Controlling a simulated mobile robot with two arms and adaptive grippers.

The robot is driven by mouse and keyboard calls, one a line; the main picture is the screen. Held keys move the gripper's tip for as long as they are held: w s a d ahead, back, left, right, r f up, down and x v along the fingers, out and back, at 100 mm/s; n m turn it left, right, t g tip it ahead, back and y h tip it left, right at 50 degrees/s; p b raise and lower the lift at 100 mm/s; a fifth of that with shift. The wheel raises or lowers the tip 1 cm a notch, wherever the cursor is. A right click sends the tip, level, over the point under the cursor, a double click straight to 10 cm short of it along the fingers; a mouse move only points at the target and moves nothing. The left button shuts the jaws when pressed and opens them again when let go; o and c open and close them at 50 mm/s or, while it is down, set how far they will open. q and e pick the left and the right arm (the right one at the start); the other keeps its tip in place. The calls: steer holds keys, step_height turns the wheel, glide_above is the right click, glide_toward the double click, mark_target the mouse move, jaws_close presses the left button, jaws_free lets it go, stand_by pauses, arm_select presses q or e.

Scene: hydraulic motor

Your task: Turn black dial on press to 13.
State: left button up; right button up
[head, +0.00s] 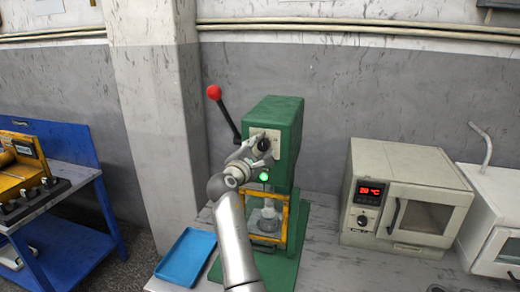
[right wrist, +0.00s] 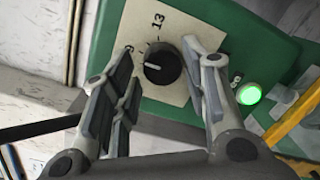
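The green press (head: 285,118) stands on the table with a red-knobbed lever (head: 214,93) on its left. Its black dial (right wrist: 163,62) sits on a pale plate (right wrist: 190,22) marked 13 at the top and another number, partly hidden, at the left. A white line on the dial points left in the right wrist view, away from the 13. My right gripper (head: 262,148) is in front of the plate. In the right wrist view my right gripper (right wrist: 165,90) is open, its fingers on either side of the dial with gaps. My left gripper is out of view.
A lit green button (right wrist: 249,94) is beside the right finger. A blue tray (head: 187,258) lies left of the press. A beige oven (head: 400,200) with a red display stands to the right. A blue workbench (head: 60,150) is at far left.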

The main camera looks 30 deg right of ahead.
steer(key=shift+d, duration=0.15)
steer(key=c, duration=0.6)
steer(key=shift+m+b, duration=0.3)
steer(key=m+b, duration=0.2)
steer(key=shift+m, duration=0.4)
steer(key=m+b, duration=0.2)
steer(key=m, duration=0.1)
steer(key=shift+y, duration=0.4)
steer(key=m+b, duration=0.1)
steer(key=m, duration=0.1)
steer(key=shift+r+m, duration=0.15)
steer(key=shift+m, duration=0.25)
arm_select(q)
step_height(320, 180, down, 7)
steer(key=b, duration=0.1)
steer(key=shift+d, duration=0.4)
arm_select(e)
steer(key=shift+r+m, duration=0.15)
steer(key=shift+m, duration=0.85)
arm_select(q)
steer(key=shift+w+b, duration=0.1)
steer(key=shift+b, duration=0.2)
arm_select(e)
steer(key=shift+r, duration=0.1)
